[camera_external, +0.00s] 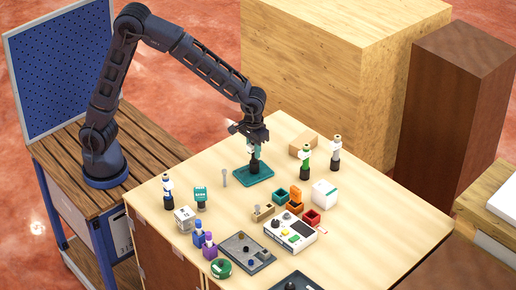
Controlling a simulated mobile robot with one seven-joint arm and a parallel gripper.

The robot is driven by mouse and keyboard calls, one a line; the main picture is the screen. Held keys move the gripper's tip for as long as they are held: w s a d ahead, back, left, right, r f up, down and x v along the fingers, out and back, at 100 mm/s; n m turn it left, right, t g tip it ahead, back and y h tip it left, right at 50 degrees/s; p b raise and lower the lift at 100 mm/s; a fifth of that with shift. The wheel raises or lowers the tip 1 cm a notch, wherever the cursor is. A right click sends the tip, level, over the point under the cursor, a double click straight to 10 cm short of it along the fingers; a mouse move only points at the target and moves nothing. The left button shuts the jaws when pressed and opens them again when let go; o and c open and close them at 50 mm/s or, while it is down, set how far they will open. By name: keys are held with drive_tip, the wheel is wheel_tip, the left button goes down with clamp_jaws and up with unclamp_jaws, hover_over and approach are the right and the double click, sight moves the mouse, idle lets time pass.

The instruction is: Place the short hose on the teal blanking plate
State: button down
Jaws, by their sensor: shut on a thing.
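The teal plate (265,178) lies flat on the light wood table, left of its middle. My gripper (255,146) is above it, pointing down. It is shut on a small upright piece (254,166) with a dark lower end and a pale teal part higher up. The lower end of this piece is over the plate; I cannot tell whether it touches. The jaws hide much of its upper part. I cannot make out for certain whether this piece is the short hose. A thin grey pin-like piece (224,178) stands just left of the plate.
Bottle-like pieces stand at left (168,192) and at back right (306,160). A wooden block (303,147) lies behind. Right of the plate are coloured bins (312,217), a white box (324,194) and a panel device (290,232). A green ring (221,268) lies in front.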

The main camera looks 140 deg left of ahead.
drive_tip(key=shift+f, duration=0.1)
drive_tip(key=c, duration=1.2)
unclamp_jaws()
drive_tip(key=shift+o, duration=0.2)
